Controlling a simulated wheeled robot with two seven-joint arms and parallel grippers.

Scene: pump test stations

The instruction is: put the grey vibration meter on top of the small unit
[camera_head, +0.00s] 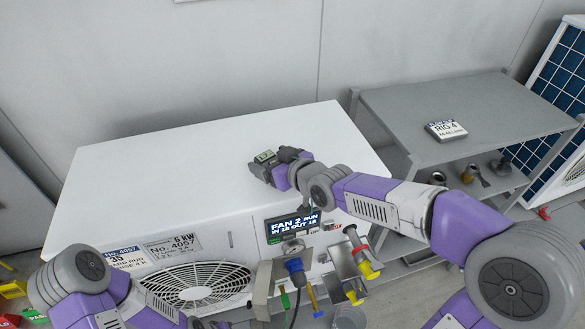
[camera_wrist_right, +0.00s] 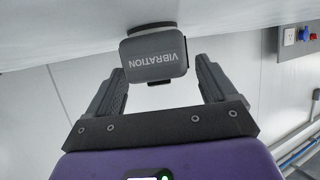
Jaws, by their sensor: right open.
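The grey vibration meter (camera_head: 265,156) sits on the flat white top of the unit (camera_head: 200,150) with the fan grille, near the middle. In the right wrist view the meter (camera_wrist_right: 155,55), lettered VIBRATION, appears upside down, its dark round base against the white surface. My right gripper (camera_head: 279,164) is open. In the wrist view its fingers (camera_wrist_right: 162,88) stand apart on either side of the meter's near end, with gaps visible on both sides. My left arm comes in at the lower left; its gripper is mostly cut off by the bottom edge.
A grey shelf cart (camera_head: 455,105) at the right bears a box labelled RIG 4 (camera_head: 445,130) and several small items below. A display panel (camera_head: 293,226), a gauge and valves are on the unit's front. The white top's left half is clear.

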